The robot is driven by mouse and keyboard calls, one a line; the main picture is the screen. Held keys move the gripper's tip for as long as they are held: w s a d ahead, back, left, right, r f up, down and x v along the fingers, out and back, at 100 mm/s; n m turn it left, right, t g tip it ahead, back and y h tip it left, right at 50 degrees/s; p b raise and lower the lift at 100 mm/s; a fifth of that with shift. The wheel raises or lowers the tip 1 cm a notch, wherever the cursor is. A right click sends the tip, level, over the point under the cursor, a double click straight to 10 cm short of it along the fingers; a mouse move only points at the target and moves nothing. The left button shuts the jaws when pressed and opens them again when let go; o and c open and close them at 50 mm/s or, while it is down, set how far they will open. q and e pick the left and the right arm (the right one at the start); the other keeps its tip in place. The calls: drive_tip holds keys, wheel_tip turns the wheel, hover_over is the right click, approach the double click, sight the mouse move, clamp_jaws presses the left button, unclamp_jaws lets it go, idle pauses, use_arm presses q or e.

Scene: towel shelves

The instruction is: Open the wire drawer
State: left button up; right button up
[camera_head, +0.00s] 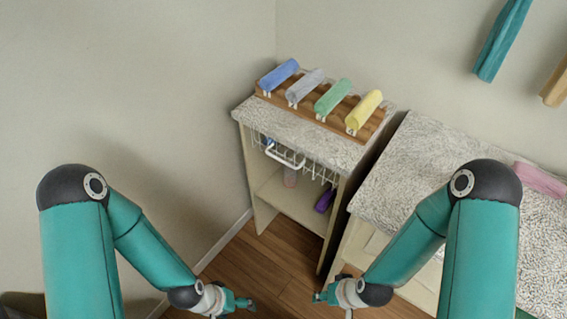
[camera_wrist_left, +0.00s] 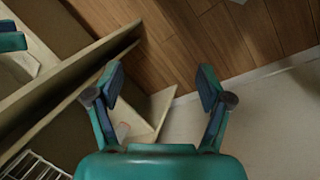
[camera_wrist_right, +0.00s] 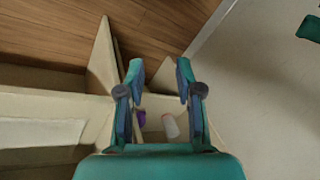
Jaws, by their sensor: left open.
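The white wire drawer (camera_head: 318,171) hangs under the speckled top of the small shelf unit (camera_head: 300,127). Its white handle (camera_head: 285,158) sticks out at the front, and the drawer looks pushed in. Part of a wire grid (camera_wrist_left: 35,167) shows at the lower left of the left wrist view. My left gripper (camera_head: 247,304) is open and empty, low in front of the unit and apart from the handle. My right gripper (camera_head: 318,297) is also low in front, fingers spread and empty (camera_wrist_right: 158,75). Neither gripper touches the drawer.
Blue, grey, green and yellow rolled towels (camera_head: 364,109) lie on a wooden rack on top. A bottle (camera_head: 290,177) and a purple item (camera_head: 324,200) sit below the drawer. A wider speckled counter (camera_head: 430,165) stands to the right, a wall (camera_head: 130,90) to the left.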

use_arm(q)
drive_tip(key=shift+o, duration=1.2)
wheel_tip(320, 180, down, 6)
drive_tip(key=b, duration=0.5)
drive_tip(key=shift+f, duration=0.2)
use_arm(e)
drive_tip(key=w+a+f+n+t, duration=0.2)
drive_tip(key=w+f+n+t, duration=0.1)
drive_tip(key=w+n, duration=0.3)
drive_tip(key=n+t+b, duration=1.4)
drive_tip(key=n+b, duration=0.2)
approach(281, 160)
use_arm(q)
wheel_tip(281, 160, down, 16)
drive_tip(key=shift+r+p, duration=0.25)
drive_tip(key=shift+p, duration=0.05)
use_arm(e)
drive_tip(key=shift+h, duration=0.4)
drive_tip(key=w, duration=0.3)
drive_tip(key=w+a, duration=0.1)
drive_tip(key=w, duration=0.2)
drive_tip(key=w+a, duration=0.1)
drive_tip(key=w, duration=0.3)
drive_tip(key=shift+r, duration=0.3)
clamp_jaws()
